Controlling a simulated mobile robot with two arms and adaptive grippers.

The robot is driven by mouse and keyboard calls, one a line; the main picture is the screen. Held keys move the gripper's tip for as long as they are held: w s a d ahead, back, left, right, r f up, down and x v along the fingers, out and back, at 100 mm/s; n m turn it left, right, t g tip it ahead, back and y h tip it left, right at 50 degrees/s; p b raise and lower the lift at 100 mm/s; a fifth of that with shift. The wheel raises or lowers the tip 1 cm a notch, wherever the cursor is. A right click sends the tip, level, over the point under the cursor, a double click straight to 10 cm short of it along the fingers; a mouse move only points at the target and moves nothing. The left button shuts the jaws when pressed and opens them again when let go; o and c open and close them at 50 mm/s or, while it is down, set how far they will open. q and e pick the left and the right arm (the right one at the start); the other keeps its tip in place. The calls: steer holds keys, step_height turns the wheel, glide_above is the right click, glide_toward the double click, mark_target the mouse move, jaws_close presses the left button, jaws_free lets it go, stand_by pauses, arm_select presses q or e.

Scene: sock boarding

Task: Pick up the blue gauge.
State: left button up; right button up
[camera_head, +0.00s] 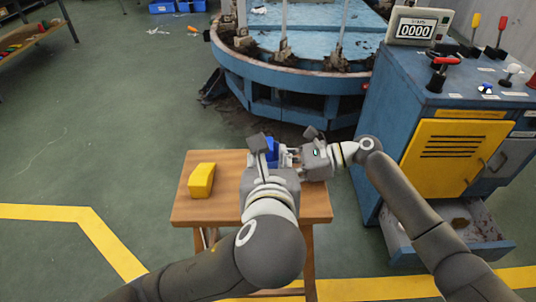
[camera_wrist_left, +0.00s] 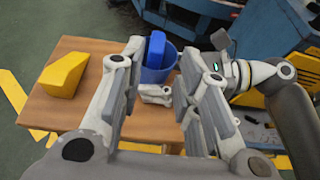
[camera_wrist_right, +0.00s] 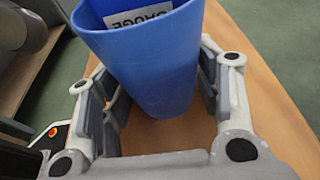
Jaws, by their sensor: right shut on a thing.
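The blue gauge (camera_head: 271,150) stands upright on the small wooden table, partly hidden by my left gripper. It is a cup-like blue body (camera_wrist_left: 157,74) with a taller blue part rising at its top; the right wrist view shows a white "GAUGE" label inside its rim (camera_wrist_right: 155,75). My right gripper (camera_head: 296,156) comes in low from the right and is shut on the gauge's body, one finger on each side. My left gripper (camera_wrist_left: 163,60) is open and empty, above the table on the near side of the gauge, its fingers spread apart.
A yellow block (camera_head: 202,180) lies on the left of the wooden table (camera_head: 212,212). A blue cabinet (camera_head: 385,120) with a yellow door and a pulled-out drawer (camera_head: 460,235) stands at right. A round blue machine (camera_head: 285,75) is behind.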

mark_target(269, 156)
arm_select(q)
steer(key=x, duration=0.9)
steer(key=shift+s+a+f, duration=0.1)
steer(key=shift+a+f, duration=0.05)
steer(key=shift+f, duration=0.05)
jaws_close()
